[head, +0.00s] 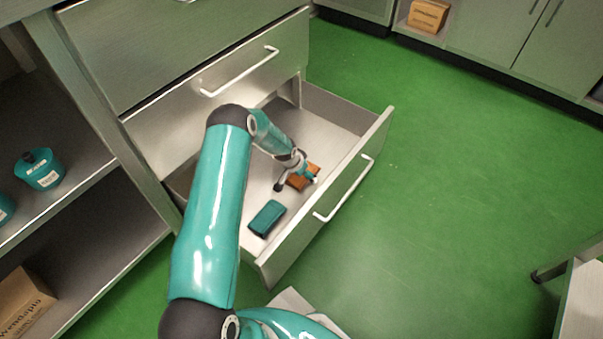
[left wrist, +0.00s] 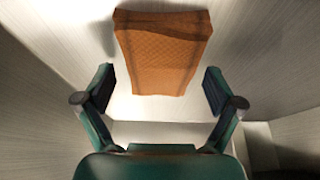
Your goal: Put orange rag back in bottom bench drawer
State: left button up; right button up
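The orange rag (head: 299,181) is a folded, rectangular cloth inside the pulled-out bottom bench drawer (head: 339,200). It appears to lie on the drawer floor, near the front panel. My left gripper (head: 297,185) reaches down into the drawer at the rag and hides part of it. In the left wrist view, the rag (left wrist: 162,52) shows beyond and between the two spread fingers (left wrist: 158,78), with a gap on each side. The left gripper is open and holds nothing. My right gripper is not in view.
The drawers above (head: 180,45) are shut. Shelves at left hold a teal container (head: 42,170) and a cardboard box (head: 22,303). Green floor (head: 450,190) right of the drawer is clear.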

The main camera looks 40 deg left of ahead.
pick_arm(q)
jog(key=shift+r, duration=0.15)
jog(key=shift+r, duration=0.25)
jog(key=p+v, duration=0.4)
jog(key=v, duration=0.7)
jog(key=shift+s+r, duration=0.2)
